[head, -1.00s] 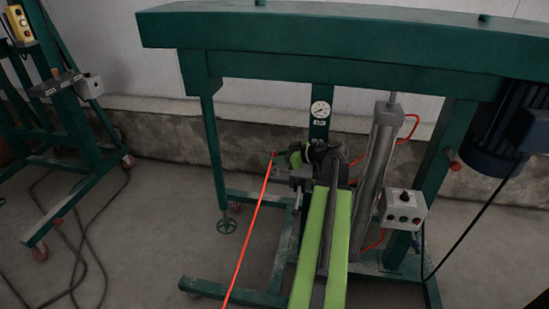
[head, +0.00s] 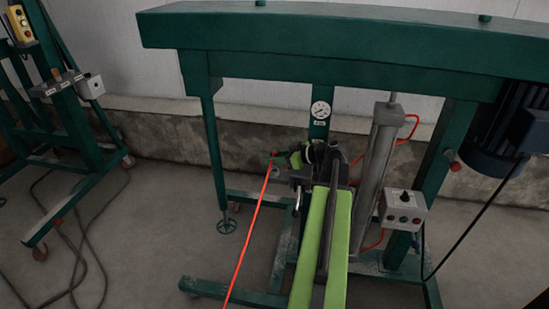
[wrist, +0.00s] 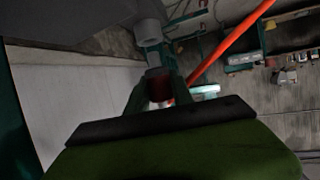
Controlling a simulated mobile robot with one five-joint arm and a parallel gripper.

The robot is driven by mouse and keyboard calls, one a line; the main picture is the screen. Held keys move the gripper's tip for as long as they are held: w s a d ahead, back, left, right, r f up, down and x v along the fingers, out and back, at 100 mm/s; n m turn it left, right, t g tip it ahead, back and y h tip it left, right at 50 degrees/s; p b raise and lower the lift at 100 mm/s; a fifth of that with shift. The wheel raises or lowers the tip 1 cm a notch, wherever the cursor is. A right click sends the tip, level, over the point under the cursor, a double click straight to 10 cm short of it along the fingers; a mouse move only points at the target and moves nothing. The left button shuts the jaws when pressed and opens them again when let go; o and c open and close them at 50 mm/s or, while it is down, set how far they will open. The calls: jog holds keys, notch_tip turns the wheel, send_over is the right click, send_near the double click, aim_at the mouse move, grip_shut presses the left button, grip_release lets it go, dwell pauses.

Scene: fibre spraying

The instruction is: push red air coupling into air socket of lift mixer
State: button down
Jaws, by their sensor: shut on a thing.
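My gripper (wrist: 158,82) is shut on the red air coupling (wrist: 157,90), which shows dark red between the two fingers in the wrist view. The coupling is too small to make out in the head view. A grey cylindrical fitting (wrist: 150,34) with a narrower end lies just beyond the fingertips, roughly in line with the coupling; it looks like the air socket. I cannot tell whether they touch. The orange-red hose (head: 248,232) runs up to the gripper in the head view and crosses the upper right of the wrist view (wrist: 232,42). The green lift mixer (head: 330,60) stands ahead.
A pressure gauge (head: 320,110) sits on the mixer's post. A grey cylinder (head: 377,165) and a control box (head: 403,210) stand to the right of my arm. A motor (head: 500,125) hangs at far right. Another green frame (head: 75,130) stands left, with cables on the floor.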

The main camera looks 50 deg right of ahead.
jog(key=shift+f+b, duration=1.65)
jog(key=shift+b, duration=0.05)
jog(key=c, duration=1)
grip_release()
jog(key=shift+c, duration=0.2)
jog(key=p+v, duration=0.6)
jog(key=v, duration=1.1)
jog(key=shift+s+p, duration=0.25)
jog(key=shift+p, duration=0.1)
jog(key=shift+d, duration=0.1)
